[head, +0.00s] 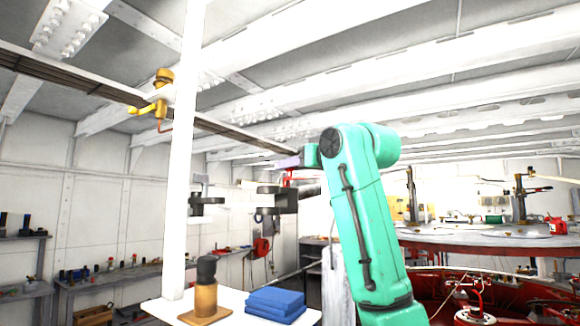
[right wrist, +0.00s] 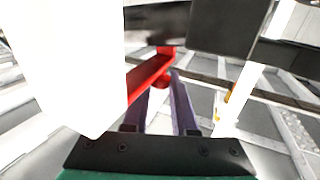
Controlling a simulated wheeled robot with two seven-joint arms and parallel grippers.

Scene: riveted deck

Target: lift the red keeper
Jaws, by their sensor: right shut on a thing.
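My right gripper (head: 288,162) reaches in from the right on its teal arm, beside dark fittings near the white post. Its lavender fingers also show in the right wrist view (right wrist: 165,88). The red keeper (right wrist: 148,77) is a red bar there, with its end between the fingertips. The fingers are shut on it. In the head view only a thin red part of the keeper (head: 299,178) shows under the fingers. A pale block hides part of the keeper in the wrist view. My left gripper is in neither view.
Black clamp-like fittings (head: 272,201) stand just below my right gripper. A white post (head: 182,150) rises at left. A white table (head: 240,312) below bears a wooden block with a dark top (head: 206,290) and a blue stack (head: 275,304). A large red round structure (head: 480,249) is at right.

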